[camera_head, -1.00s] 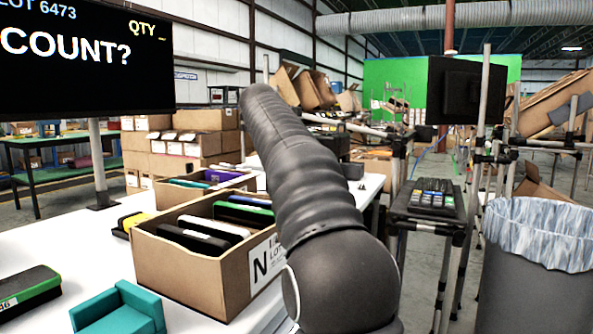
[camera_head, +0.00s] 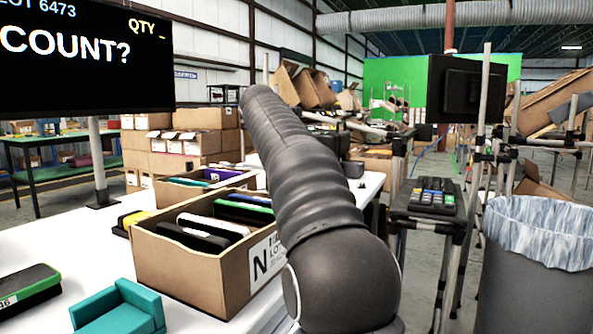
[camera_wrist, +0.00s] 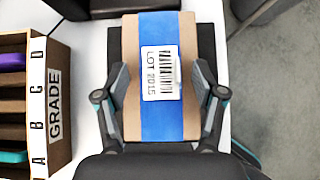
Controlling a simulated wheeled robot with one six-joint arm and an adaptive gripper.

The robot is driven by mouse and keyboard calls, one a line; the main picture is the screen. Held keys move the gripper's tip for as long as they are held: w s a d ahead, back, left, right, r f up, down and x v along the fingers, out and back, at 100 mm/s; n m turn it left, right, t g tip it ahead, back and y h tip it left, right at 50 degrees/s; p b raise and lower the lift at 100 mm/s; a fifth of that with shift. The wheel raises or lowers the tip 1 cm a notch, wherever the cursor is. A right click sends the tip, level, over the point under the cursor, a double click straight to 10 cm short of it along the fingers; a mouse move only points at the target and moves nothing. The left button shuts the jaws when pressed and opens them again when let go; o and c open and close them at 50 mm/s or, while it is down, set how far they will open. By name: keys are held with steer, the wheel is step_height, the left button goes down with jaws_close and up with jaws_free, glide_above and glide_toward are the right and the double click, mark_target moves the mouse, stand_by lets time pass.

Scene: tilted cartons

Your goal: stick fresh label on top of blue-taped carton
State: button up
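In the wrist view a brown carton (camera_wrist: 132,40) with a wide blue tape band (camera_wrist: 160,122) lies below my gripper. A white label (camera_wrist: 160,75) reading "LOT 2015" with a barcode lies on the blue band, roughly midway between my fingers. My gripper (camera_wrist: 164,88) is open, one finger at each long side of the carton, overlapping its edges in the picture. I cannot tell whether the fingers touch the carton. Nothing shows held between the fingertips. In the head view my arm hides the gripper and the blue-taped carton.
A compartmented box marked "GRADE" (camera_wrist: 60,100) stands left of the carton. In the head view an open box of dark cases (camera_head: 180,265), a small teal armchair (camera_head: 120,310) and a monitor (camera_head: 85,60) occupy the white table. A lined bin (camera_head: 535,285) stands right.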

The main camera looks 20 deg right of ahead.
steer(key=shift+r, duration=0.1)
steer(key=s+a+r+p, duration=0.1)
steer(key=s+a+r, duration=0.1)
steer(key=r, duration=0.5)
steer(key=s+a+r+p, duration=0.2)
steer(key=s+a+r, duration=0.1)
steer(key=r, duration=0.4)
steer(key=shift+a+r, duration=0.15)
steer(key=shift+a, duration=0.7)
steer(key=shift+s, duration=0.15)
